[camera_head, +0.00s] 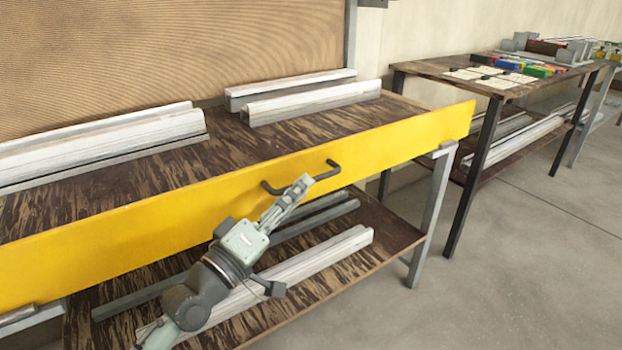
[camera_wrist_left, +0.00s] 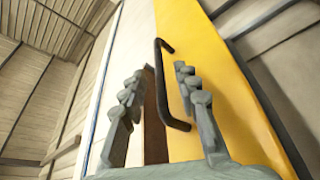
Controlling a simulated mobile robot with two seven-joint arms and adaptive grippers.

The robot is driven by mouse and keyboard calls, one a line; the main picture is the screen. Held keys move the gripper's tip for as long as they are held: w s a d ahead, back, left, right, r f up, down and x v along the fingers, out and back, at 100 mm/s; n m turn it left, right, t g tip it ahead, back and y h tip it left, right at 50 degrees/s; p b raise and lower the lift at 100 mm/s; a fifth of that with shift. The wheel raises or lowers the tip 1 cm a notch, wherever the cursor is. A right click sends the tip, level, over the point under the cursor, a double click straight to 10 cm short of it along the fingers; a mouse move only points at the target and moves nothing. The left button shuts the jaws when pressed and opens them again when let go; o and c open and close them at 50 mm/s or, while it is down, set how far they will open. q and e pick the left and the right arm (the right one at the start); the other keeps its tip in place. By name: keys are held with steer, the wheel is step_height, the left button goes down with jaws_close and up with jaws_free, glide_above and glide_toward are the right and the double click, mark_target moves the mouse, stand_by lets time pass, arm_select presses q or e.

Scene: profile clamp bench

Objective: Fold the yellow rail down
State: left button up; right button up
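The yellow rail (camera_head: 130,222) stands upright as a long panel along the front edge of the workbench. It also shows in the left wrist view (camera_wrist_left: 215,70). A dark bar handle (camera_head: 328,172) sticks out from its front face. My left gripper (camera_head: 304,184) is at the handle, in front of the rail. In the left wrist view the gripper (camera_wrist_left: 158,95) is open, with the handle (camera_wrist_left: 161,85) in the gap between its two fingers. I cannot tell whether either finger touches the handle. My right gripper is not in view.
Pale profiles (camera_head: 312,101) lie on the bench top (camera_head: 330,128) behind the rail. More profiles (camera_head: 318,257) lie on the lower shelf beneath my left arm. A second table (camera_head: 440,68) with cards and coloured blocks stands at right. The floor (camera_head: 530,250) in front is clear.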

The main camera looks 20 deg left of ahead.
arm_select(q)
steer(key=shift+x, duration=2.15)
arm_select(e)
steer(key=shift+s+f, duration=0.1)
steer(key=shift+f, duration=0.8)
arm_select(q)
steer(key=shift+c, duration=0.6)
jaws_close()
